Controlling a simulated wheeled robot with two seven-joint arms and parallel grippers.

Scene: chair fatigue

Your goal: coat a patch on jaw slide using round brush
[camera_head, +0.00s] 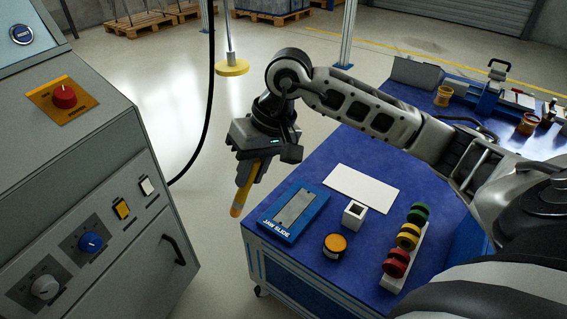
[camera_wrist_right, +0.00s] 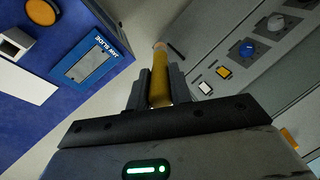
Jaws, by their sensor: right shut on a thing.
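My right gripper (camera_head: 251,171) is shut on the round brush (camera_head: 239,202), which has a yellow handle and points downward at a tilt. They are beside the left edge of the blue table, over the floor gap before the grey cabinet. The right wrist view shows the brush (camera_wrist_right: 160,75) between the two fingers. The jaw slide (camera_head: 296,209) is a grey plate in a blue frame labelled JAW SLIDE, lying on the table to the right of the brush, apart from it. It also shows in the right wrist view (camera_wrist_right: 92,62). My left gripper is not in view.
A round pot with orange content (camera_head: 335,245), a small white holder (camera_head: 354,213), a white sheet (camera_head: 361,188) and a rack of green, yellow and red rolls (camera_head: 404,252) share the table (camera_head: 318,283). The grey cabinet (camera_head: 85,165) with knobs stands left. A yellow disc (camera_head: 231,68) hangs behind.

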